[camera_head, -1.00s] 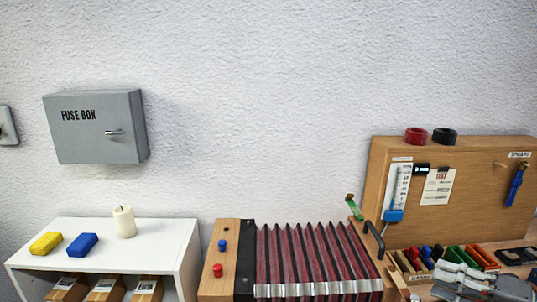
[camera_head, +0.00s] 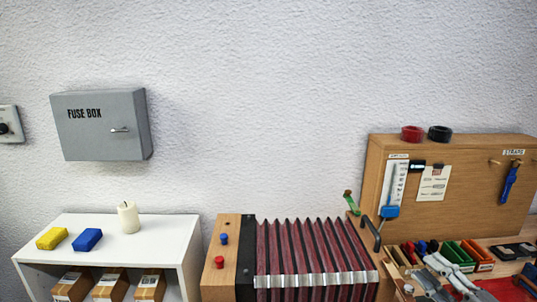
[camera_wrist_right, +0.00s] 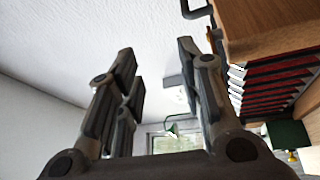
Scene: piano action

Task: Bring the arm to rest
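My right gripper (camera_head: 428,266) is at the lower right of the head view, in front of the small-parts bins and just right of the red bellows (camera_head: 305,255). In the right wrist view the gripper (camera_wrist_right: 157,58) has its two dark fingers spread apart, with nothing between them. The bellows' red folds (camera_wrist_right: 275,90) show beside it on the right in that view. My left gripper is not in view.
A wooden board (camera_head: 450,210) with straps and labels stands behind the bins (camera_head: 470,258). A white shelf (camera_head: 165,232) holds a candle (camera_head: 129,218), a yellow block (camera_head: 52,238) and a blue block (camera_head: 87,240). A fuse box (camera_head: 100,130) hangs on the wall.

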